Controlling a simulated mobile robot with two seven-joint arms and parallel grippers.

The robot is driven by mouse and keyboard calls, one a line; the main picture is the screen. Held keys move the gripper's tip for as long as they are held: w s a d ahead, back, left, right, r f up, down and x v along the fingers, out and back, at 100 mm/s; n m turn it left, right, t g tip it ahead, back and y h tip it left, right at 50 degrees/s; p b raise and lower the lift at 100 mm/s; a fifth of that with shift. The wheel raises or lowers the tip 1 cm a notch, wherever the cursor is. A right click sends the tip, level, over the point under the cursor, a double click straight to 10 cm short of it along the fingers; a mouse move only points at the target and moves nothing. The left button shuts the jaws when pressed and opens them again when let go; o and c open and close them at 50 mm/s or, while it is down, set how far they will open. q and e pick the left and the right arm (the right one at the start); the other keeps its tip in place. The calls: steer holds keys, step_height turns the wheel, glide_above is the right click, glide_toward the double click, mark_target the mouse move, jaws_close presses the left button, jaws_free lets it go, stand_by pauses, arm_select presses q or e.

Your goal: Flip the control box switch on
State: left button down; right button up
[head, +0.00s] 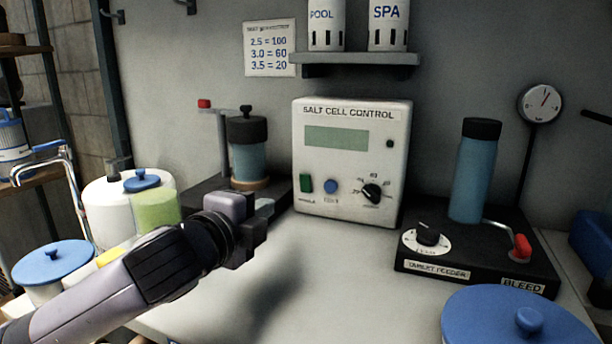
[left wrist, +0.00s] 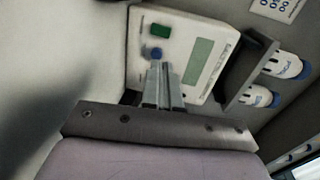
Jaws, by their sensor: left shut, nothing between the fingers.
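The control box (head: 350,160) is a white box labelled "SALT CELL CONTROL", standing on the bench against the wall. Its front has a greenish display (head: 337,138), a green rocker switch (head: 305,183) at lower left, a blue button (head: 330,186) and a black dial (head: 372,193). In the left wrist view the box shows turned, with the green switch (left wrist: 160,31) and blue button (left wrist: 155,53) just beyond the fingertips. My left gripper (head: 266,208) is shut and empty, left of and in front of the box, apparently apart from it. My right gripper is not in view.
A black-based blue cylinder (head: 248,160) stands left of the box. The tablet feeder base (head: 476,262), with a red-tipped lever, stands to the right. A shelf (head: 355,59) with two white cups is above. A blue lid (head: 515,318) is at front right. Bench before the box is clear.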

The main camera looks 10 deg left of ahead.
arm_select(q)
steer(key=shift+w+d, duration=0.1)
steer(key=shift+w, duration=0.25)
steer(key=b, duration=0.1)
glide_toward(304, 178)
steer(key=x, duration=0.4)
steer(key=shift+w+f, duration=0.1)
steer(key=shift+f, duration=0.3)
steer(key=shift+w+d+r, duration=0.1)
steer(key=shift+w, duration=0.45)
steer(key=shift+w+d+r, duration=0.1)
steer(key=shift+w+d, duration=0.05)
steer(key=shift+w, duration=0.35)
